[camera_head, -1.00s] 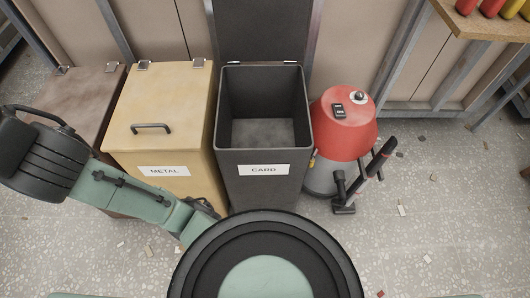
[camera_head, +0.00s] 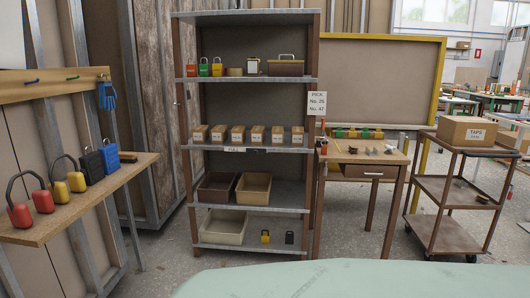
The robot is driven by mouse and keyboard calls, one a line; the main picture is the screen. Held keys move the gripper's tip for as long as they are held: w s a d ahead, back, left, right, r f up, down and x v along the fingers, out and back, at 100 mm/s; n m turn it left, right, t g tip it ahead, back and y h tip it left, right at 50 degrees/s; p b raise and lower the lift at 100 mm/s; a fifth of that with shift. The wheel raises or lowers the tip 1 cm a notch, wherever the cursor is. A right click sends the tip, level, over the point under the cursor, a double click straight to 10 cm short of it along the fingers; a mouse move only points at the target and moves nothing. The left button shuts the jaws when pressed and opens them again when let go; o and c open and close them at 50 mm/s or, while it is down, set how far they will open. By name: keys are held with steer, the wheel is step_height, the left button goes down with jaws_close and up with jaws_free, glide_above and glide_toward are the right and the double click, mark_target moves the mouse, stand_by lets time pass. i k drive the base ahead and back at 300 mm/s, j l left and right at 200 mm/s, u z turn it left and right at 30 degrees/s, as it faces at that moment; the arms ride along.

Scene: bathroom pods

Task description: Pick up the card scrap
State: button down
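I cannot make out anything in the head view that is clearly the card scrap. Small grey and brown pieces lie on a little wooden table (camera_head: 345,158) right of the shelf, too small to identify. My gripper and arm are out of view.
A metal shelf rack (camera_head: 250,148) stands in the middle with small boxes, bins and padlocks. A wooden side shelf (camera_head: 80,200) at left holds several padlocks. At right, a trolley (camera_head: 440,236) carries a cardboard box (camera_head: 466,131) labelled TAPS. Speckled floor (camera_head: 165,262) is open in front.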

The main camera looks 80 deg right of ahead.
mark_target(353, 150)
steer(key=z, duration=3.15)
steer(key=i+j+u, duration=0.1)
steer(key=i, duration=1.5)
steer(key=i+j+u, duration=0.1)
steer(key=i, duration=1.45)
steer(key=j, duration=0.1)
